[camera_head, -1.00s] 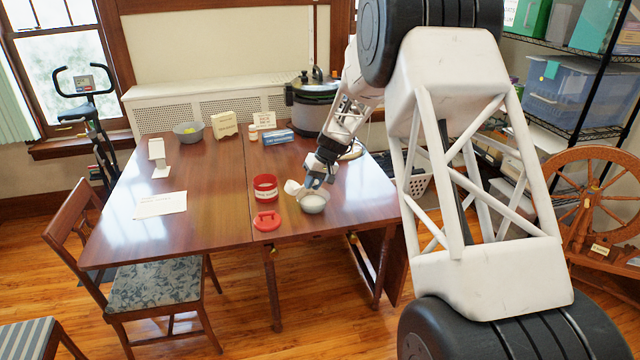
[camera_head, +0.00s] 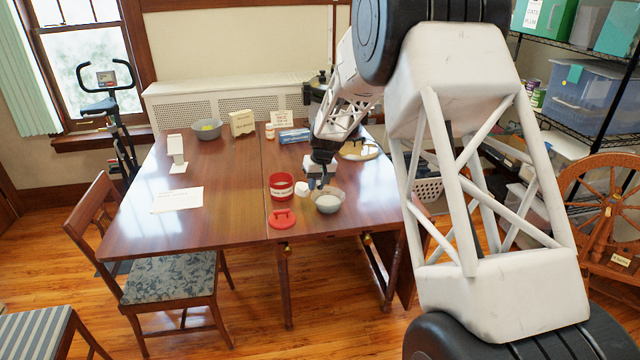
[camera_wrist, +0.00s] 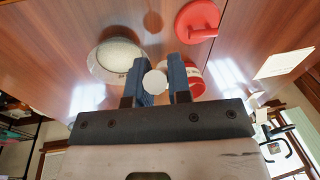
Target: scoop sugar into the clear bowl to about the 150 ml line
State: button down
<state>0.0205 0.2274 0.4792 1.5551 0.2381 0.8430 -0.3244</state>
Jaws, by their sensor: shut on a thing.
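The clear bowl (camera_head: 328,204) stands near the table's front edge with white sugar in it; its level against the marks cannot be read. It also shows in the wrist view (camera_wrist: 117,60). The red canister (camera_head: 281,192) stands open to its left; its label and contents are too small to make out. Its red lid (camera_head: 282,220) lies in front of it. My gripper (camera_head: 318,183) is shut on a white scoop (camera_head: 302,190), held above the table between canister and bowl. In the wrist view the scoop (camera_wrist: 155,82) shows between the fingers (camera_wrist: 161,76); its inside is hidden.
A paper sheet (camera_head: 178,200) and a white stand (camera_head: 176,154) lie left on the table. A grey bowl (camera_head: 206,130), a box (camera_head: 243,122), a blue package (camera_head: 294,136) and a plate (camera_head: 359,151) are farther back. The table's left middle is clear.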

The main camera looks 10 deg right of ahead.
jog(key=shift+a+f+h, duration=0.1)
jog(key=shift+a+h, duration=1.6)
jog(key=shift+a, duration=0.85)
jog(key=shift+a, duration=0.15)
jog(key=a+r, duration=0.4)
jog(key=shift+a, duration=0.35)
jog(key=w+r+g, duration=0.1)
jog(key=w+r, duration=0.3)
jog(key=w, duration=1)
jog(key=shift+w+g, duration=0.3)
